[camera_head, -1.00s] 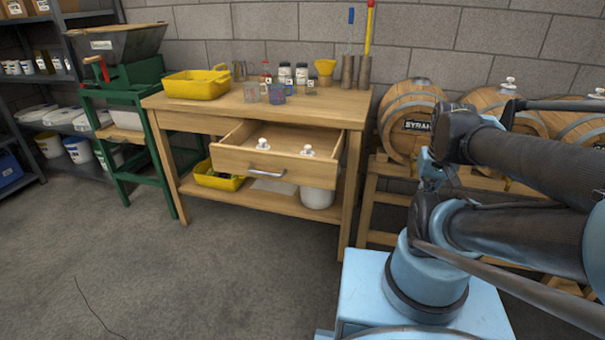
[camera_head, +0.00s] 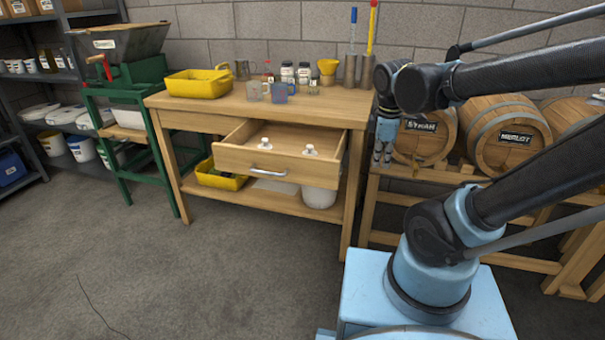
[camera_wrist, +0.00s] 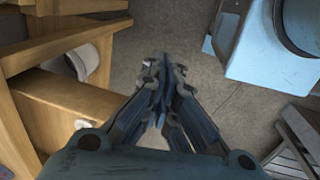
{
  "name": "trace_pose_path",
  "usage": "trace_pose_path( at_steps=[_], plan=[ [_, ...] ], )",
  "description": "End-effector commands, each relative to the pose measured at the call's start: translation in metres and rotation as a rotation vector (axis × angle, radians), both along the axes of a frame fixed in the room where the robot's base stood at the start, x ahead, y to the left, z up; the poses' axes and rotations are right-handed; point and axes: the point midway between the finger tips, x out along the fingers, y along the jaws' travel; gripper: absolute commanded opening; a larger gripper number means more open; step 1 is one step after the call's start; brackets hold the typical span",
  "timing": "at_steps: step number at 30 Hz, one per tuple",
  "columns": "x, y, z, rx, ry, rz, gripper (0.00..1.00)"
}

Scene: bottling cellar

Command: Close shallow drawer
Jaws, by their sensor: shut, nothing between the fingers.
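The shallow drawer (camera_head: 270,159) of the wooden workbench (camera_head: 330,113) is pulled out toward the front. It has a curved metal handle (camera_head: 264,173) on its front and two small white-topped items inside. My gripper (camera_head: 381,160) hangs to the right of the bench's front right leg, apart from the drawer, and points down. In the wrist view my gripper (camera_wrist: 163,66) is shut and empty over the floor, with bench wood at the left.
A yellow tub (camera_head: 199,83), measuring cups and jars stand on the bench top. A white bucket (camera_head: 319,196) sits on the lower shelf below the drawer. Barrels (camera_head: 507,132) on a wooden rack stand at the right. The floor (camera_head: 235,270) in front of the bench is clear.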

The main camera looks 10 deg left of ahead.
Motion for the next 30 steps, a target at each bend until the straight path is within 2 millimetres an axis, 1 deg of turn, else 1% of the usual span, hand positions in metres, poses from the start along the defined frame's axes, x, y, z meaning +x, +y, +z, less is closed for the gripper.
trace_pose_path(
  at_steps=[1,6,11,12,14,18,21,25,30],
  plan=[
    [0.002,0.015,0.003,-0.016,0.000,0.093,0.00],
    [0.004,0.060,0.010,-0.079,-0.001,0.413,0.00],
    [-0.001,0.106,0.014,-0.140,-0.004,0.711,0.00],
    [-0.003,0.118,0.015,-0.155,-0.005,0.786,0.00],
    [-0.008,0.136,0.016,-0.178,-0.008,0.898,0.00],
    [-0.022,0.176,0.016,-0.233,-0.013,1.148,0.00],
    [-0.033,0.201,0.015,-0.268,-0.017,1.299,0.00],
    [-0.044,0.223,0.015,-0.300,-0.022,1.441,0.00],
    [-0.052,0.236,0.013,-0.321,-0.024,1.525,0.00]
  ],
)
